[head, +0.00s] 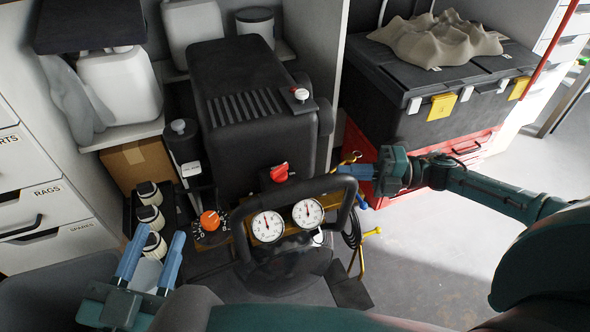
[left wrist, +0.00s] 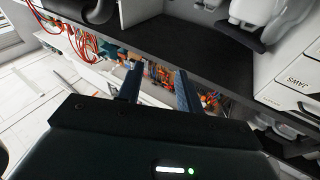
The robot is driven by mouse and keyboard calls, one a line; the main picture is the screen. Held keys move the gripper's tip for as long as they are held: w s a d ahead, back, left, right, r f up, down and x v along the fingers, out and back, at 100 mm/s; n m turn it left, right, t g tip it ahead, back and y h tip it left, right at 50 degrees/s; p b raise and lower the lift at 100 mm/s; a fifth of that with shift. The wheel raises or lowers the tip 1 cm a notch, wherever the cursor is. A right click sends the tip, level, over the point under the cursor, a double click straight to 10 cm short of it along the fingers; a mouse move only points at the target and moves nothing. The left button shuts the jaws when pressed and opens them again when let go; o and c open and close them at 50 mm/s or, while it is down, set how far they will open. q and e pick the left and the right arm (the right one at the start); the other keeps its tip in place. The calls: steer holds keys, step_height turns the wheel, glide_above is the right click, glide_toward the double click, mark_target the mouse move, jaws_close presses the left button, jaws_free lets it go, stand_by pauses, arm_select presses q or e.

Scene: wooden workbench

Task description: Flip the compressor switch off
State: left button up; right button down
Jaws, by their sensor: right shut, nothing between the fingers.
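The compressor (head: 235,85) is a black, ribbed machine with two white round gauges (head: 267,226) and a dark handle at its front. A red switch or knob (head: 279,173) sits on a black box on its front. My right gripper (head: 341,170) is shut and empty, to the right of the red switch and apart from it, its fingers pointing left towards it. My left gripper (head: 152,258) is open and empty at the lower left, away from the compressor; its two spread fingers also show in the left wrist view (left wrist: 158,84).
An orange knob (head: 210,220) stands left of the gauges. Several lidded jars (head: 150,216) are further left. The compressor's handle (head: 346,205) rises just below my right gripper. A black toolbox (head: 430,95) with a grey cloth stands behind. Floor is clear at right.

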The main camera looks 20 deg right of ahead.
mark_target(281, 171)
steer(key=b+x, duration=0.1)
steer(key=x, duration=0.9)
steer(key=shift+b, duration=0.4)
